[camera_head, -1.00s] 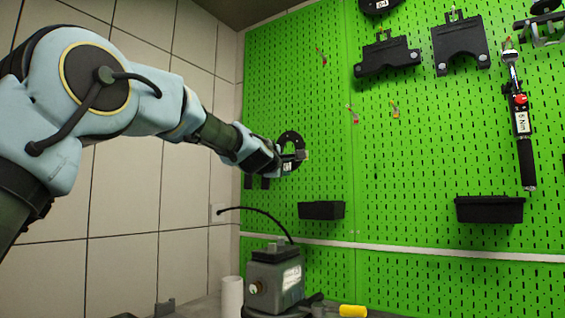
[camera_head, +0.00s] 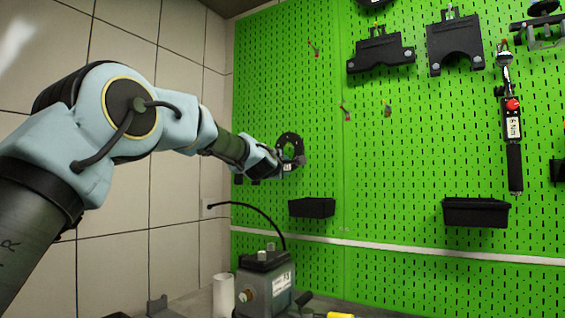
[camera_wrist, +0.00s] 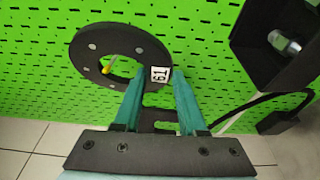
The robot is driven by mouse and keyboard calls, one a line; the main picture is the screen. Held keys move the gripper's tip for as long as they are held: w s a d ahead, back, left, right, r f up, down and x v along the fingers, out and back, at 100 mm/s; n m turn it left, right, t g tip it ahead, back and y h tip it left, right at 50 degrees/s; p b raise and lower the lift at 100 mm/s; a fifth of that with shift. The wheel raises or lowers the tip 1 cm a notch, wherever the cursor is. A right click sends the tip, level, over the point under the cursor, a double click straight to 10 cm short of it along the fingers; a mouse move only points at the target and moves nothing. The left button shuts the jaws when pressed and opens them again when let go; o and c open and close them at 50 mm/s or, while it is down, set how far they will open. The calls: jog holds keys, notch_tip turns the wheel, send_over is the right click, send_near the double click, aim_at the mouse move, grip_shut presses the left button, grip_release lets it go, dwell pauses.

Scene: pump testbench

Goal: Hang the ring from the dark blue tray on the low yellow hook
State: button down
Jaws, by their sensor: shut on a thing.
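My gripper (camera_wrist: 160,80) is shut on the black ring (camera_wrist: 95,38), gripping its rim by the white number label. In the head view my gripper (camera_head: 290,166) holds the ring (camera_head: 289,138) upright in front of the green pegboard, at the left. In the wrist view a yellow hook (camera_wrist: 107,69) shows within the ring's opening. I cannot tell whether its tip passes through the ring or lies behind it. In the head view I cannot make out this hook. No tray shows as clearly dark blue.
A dark tray (camera_head: 312,208) is on the board below the ring; a dark box with a metal piece (camera_wrist: 270,60) shows in the wrist view. Another tray (camera_head: 476,212) is at right. A grey machine (camera_head: 265,288) with a black cable stands below. Other small hooks (camera_head: 345,111) are on the board.

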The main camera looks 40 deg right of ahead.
jog(key=shift+w+d+r+p, duration=0.1)
jog(key=shift+w+d+p, duration=0.05)
jog(key=shift+d+p, duration=0.25)
jog(key=shift+w+d+f, duration=0.1)
jog(key=shift+d+f, duration=0.35)
jog(key=shift+d, duration=0.1)
jog(key=c, duration=0.6)
grip_release()
jog(key=shift+o, duration=1.1)
jog(key=shift+f, duration=0.1)
jog(key=shift+f, duration=0.1)
